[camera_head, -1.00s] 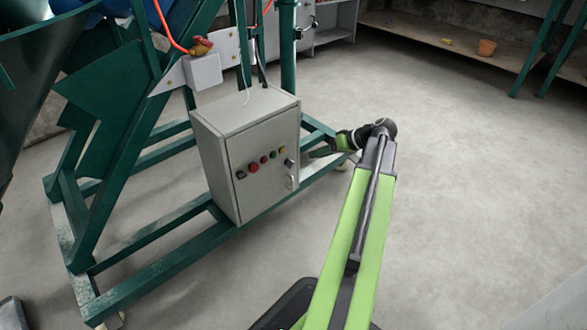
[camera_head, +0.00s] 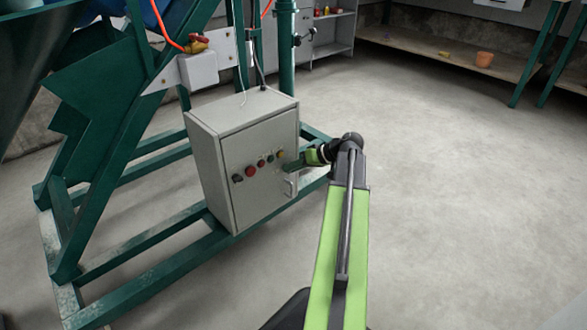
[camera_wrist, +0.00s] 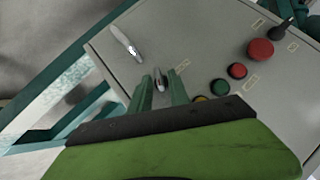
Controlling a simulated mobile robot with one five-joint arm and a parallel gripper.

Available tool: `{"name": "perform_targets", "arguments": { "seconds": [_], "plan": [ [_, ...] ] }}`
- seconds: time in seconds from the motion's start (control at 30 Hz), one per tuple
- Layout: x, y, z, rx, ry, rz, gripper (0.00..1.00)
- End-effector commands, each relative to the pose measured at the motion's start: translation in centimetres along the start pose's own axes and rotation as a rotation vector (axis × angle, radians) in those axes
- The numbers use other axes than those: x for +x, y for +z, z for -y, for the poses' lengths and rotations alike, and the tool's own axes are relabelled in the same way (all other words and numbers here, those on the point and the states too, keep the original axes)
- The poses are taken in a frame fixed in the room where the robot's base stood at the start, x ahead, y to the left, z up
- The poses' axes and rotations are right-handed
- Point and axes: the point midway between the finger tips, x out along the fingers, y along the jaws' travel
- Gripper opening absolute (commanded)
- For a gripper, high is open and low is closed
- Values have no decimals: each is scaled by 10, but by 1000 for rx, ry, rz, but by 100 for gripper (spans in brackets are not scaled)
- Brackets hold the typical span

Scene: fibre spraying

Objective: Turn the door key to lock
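The grey control cabinet (camera_head: 260,185) has a closed front door with a row of buttons. In the wrist view, a small metallic door key (camera_wrist: 159,76) sticks out of the cabinet door (camera_wrist: 195,40). The two green fingers of my gripper (camera_wrist: 162,88) stand on either side of the key, with narrow gaps showing, so the gripper looks open around it. In the head view, my gripper (camera_head: 293,165) is at the right side of the door and hides the key. A pale door handle (camera_head: 291,186) is just below it; it also shows in the wrist view (camera_wrist: 127,43).
The green steel frame (camera_head: 160,275) surrounds the cabinet. The floor to the right (camera_head: 450,200) is clear.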

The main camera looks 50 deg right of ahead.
Motion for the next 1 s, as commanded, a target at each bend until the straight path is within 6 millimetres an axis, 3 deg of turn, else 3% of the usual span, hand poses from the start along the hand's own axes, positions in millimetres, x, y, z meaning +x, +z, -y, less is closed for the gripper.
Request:
{"name": "perform_targets", "arguments": {
  "seconds": [0.1, 1.0],
  "plan": [
    [0, 0, 0, 0, 0, 0, 0],
    [1, 0, 3, -49, 46, 2, 0]
  ]
}}
